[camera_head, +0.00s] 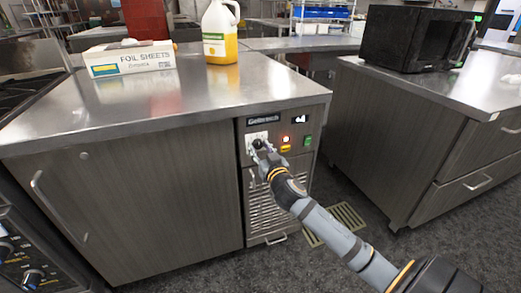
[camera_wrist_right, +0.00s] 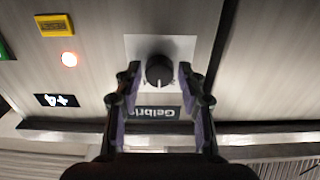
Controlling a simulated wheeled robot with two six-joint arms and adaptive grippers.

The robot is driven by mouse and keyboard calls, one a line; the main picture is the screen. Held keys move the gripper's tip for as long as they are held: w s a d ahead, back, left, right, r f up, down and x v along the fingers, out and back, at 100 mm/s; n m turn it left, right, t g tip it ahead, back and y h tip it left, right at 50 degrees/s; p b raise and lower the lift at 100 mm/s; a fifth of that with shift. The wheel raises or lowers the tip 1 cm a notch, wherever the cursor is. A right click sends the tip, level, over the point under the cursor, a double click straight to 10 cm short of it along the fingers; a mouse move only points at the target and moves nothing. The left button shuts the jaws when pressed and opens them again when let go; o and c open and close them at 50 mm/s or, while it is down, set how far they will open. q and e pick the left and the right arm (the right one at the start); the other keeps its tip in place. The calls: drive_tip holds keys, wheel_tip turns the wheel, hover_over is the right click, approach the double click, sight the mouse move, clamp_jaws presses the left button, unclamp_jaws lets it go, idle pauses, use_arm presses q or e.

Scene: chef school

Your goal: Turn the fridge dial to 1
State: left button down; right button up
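The fridge dial (camera_wrist_right: 160,70) is a round black knob on a white plate on the fridge's control panel. In the right wrist view it sits between the two fingers of my right gripper (camera_wrist_right: 158,78). The fingers are apart on either side of it, with a small gap showing. In the head view my right gripper (camera_head: 258,150) is at the panel and partly covers the dial (camera_head: 257,143). The display (camera_head: 300,119) is lit, and its digits look like -4 or +4. The dial's number marks are too small to read. My left gripper is not in view.
A red light (camera_head: 286,139), a yellow label (camera_head: 285,148) and a green switch (camera_head: 308,140) are right of the dial. The steel counter (camera_head: 190,105) above holds a foil box (camera_head: 130,60) and a yellow jug (camera_head: 220,35). A vent grille (camera_head: 265,212) is below.

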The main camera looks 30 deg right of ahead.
clamp_jaws()
drive_tip(key=shift+n+p, duration=0.3)
drive_tip(key=shift+r, duration=0.1)
drive_tip(key=shift+n+p, duration=0.75)
drive_tip(key=shift+n, duration=0.15)
drive_tip(key=n+p, duration=0.3)
drive_tip(key=n, duration=0.2)
drive_tip(key=n+p, duration=0.3)
drive_tip(key=n, duration=0.4)
drive_tip(key=shift+d, duration=0.1)
use_arm(q)
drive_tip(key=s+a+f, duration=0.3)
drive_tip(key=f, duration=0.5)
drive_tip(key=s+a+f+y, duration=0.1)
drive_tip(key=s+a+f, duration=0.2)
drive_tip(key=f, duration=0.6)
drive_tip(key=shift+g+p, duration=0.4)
drive_tip(key=shift+p, duration=0.05)
use_arm(e)
drive_tip(key=shift+n, duration=0.8)
